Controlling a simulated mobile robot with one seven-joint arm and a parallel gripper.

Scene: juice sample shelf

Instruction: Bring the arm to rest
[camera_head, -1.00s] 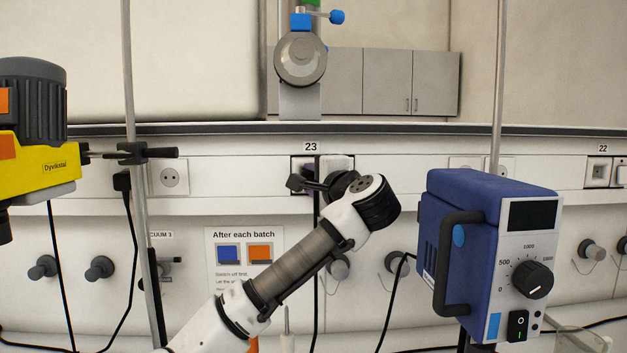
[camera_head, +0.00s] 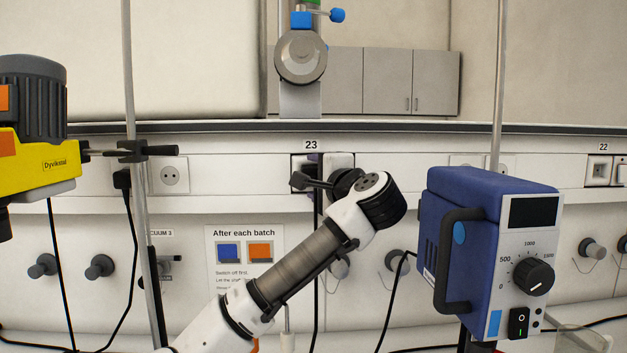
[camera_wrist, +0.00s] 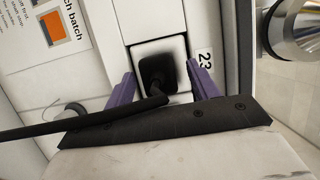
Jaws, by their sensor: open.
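My arm (camera_head: 300,265) reaches up from the bottom of the head view to the wall panel at position 23, its wrist bent. In the wrist view my gripper (camera_wrist: 160,72) is open. Its two purple fingers stand either side of a black plug (camera_wrist: 157,72) in a pale socket (camera_wrist: 176,48), with gaps between fingers and plug. A black cable runs from the plug to the lower left. In the head view only a little purple shows at the panel, and my wrist hides most of the gripper.
A blue control box (camera_head: 470,250) with a dial stands close right of my wrist. A yellow stirrer motor (camera_head: 38,150) and a metal rod (camera_head: 135,80) are at left. A sign (camera_head: 243,250) hangs behind my arm. Cables hang below the panel.

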